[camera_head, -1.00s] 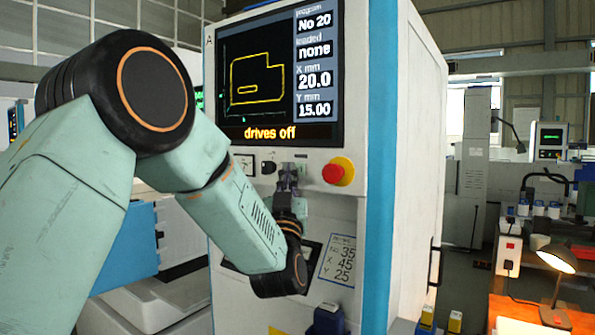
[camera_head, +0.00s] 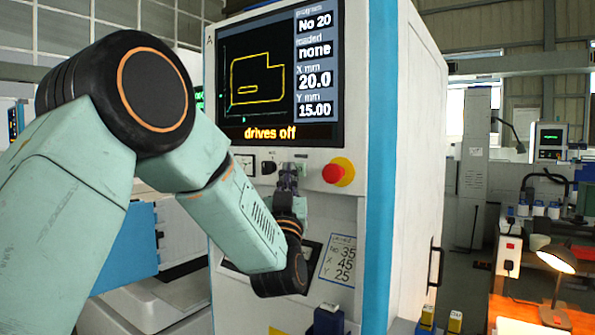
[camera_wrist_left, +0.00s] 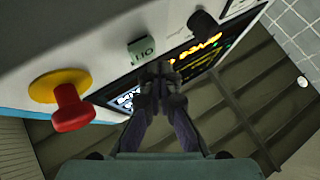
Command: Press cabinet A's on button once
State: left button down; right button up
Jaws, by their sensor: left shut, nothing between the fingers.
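Cabinet A (camera_head: 345,250) is a white cabinet with blue edges, marked A at its top left. Its screen (camera_head: 265,75) reads "drives off". On the panel strip below are a black knob (camera_head: 268,167) and a red stop button on a yellow base (camera_head: 337,172). Between them is a small grey-green piece (camera_wrist_left: 141,46) with dark marks beside it, seen in the left wrist view; I cannot tell if it is the on button. My left gripper (camera_head: 288,170) is shut and empty, pointing up before this strip and partly covering it. Contact is unclear. My right gripper is not in view.
The red stop button also shows close to the fingers' left in the left wrist view (camera_wrist_left: 72,108). A label sheet (camera_head: 338,259) is on the cabinet's lower front. At the right stands an orange bench with a lit lamp (camera_head: 556,258).

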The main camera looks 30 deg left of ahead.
pick_arm(q)
jog(key=shift+w, duration=0.1)
jog(key=shift+w, duration=0.3)
jog(key=shift+w, duration=0.4)
dwell(0.8)
jog(key=shift+s, duration=0.1)
jog(key=shift+s+b, duration=0.4)
jog(key=shift+s, duration=0.4)
jog(key=shift+s+a+b, duration=0.15)
jog(key=shift+s+b, duration=0.2)
jog(key=shift+s, duration=2.05)
